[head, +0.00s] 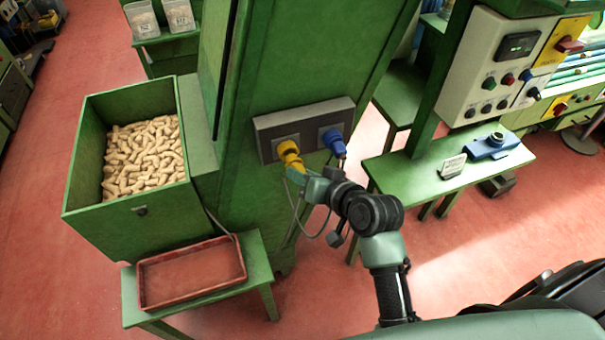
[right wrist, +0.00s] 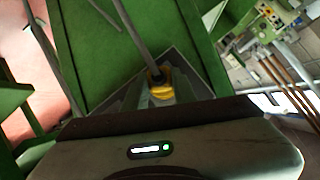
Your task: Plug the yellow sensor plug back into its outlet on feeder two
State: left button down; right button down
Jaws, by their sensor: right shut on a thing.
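The yellow sensor plug (head: 290,153) is at the left outlet of a grey outlet plate (head: 305,119) on the green feeder column. My right gripper (head: 297,173) is shut on the yellow plug, reaching in from the lower right. The plug covers most of the left outlet, and I cannot tell how deep it sits. In the right wrist view the yellow plug (right wrist: 160,94) shows in front of the grey plate, with a grey cable (right wrist: 138,42) running from it. A blue plug (head: 333,140) sits in the right outlet. My left gripper is not in view.
At right a green bench (head: 410,172) holds a blue device (head: 490,147) and a small label stand (head: 452,166). Cables hang below the outlets.

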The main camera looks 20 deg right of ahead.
aim_at(300, 167)
jog(key=shift+w+p, duration=0.35)
jog(key=shift+w, duration=0.25)
dwell(0.3)
jog(key=shift+w, duration=0.95)
dwell(0.8)
jog(key=c, duration=1.1)
grip_release()
jog(key=shift+o, duration=0.2)
jog(key=shift+s, duration=0.1)
jog(key=b+v, duration=0.1)
jog(key=v, duration=0.6)
jog(key=shift+s+r, duration=0.15)
jog(key=shift+s, duration=0.25)
jog(key=shift+d, duration=0.1)
